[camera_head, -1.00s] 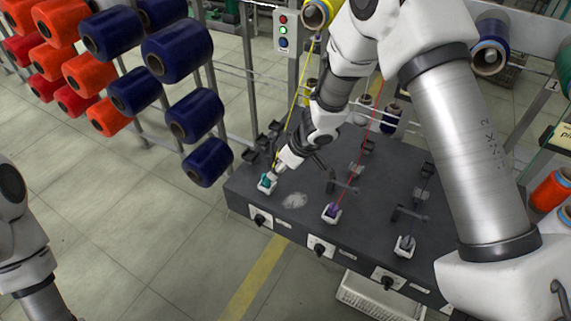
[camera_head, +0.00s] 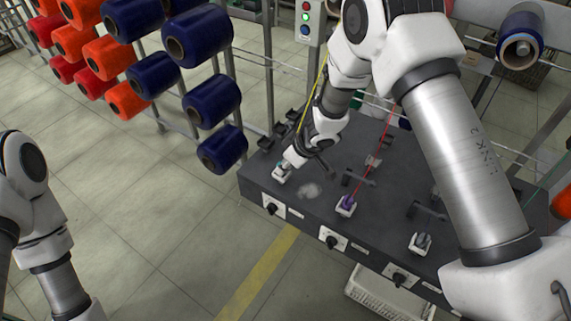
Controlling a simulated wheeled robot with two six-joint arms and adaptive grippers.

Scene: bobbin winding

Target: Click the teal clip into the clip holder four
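The teal clip (camera_head: 282,168) shows only as a small patch of colour at the leftmost white clip holder (camera_head: 280,175), on the front of the dark machine top. My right gripper (camera_head: 288,163) reaches down onto it from the upper right, its fingers close around the clip and hiding most of it. The clip appears to be at or in the holder, but I cannot tell whether it is fully seated. A yellow thread (camera_head: 313,101) runs down to the gripper area. My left arm shows at the left edge, but its gripper is out of view.
A purple clip (camera_head: 347,201) sits in the middle holder with a red thread (camera_head: 378,150) running up from it. A grey holder (camera_head: 421,243) stands to the right. Black knobs (camera_head: 332,242) line the front face. Navy bobbins (camera_head: 222,149) hang on a rack at left.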

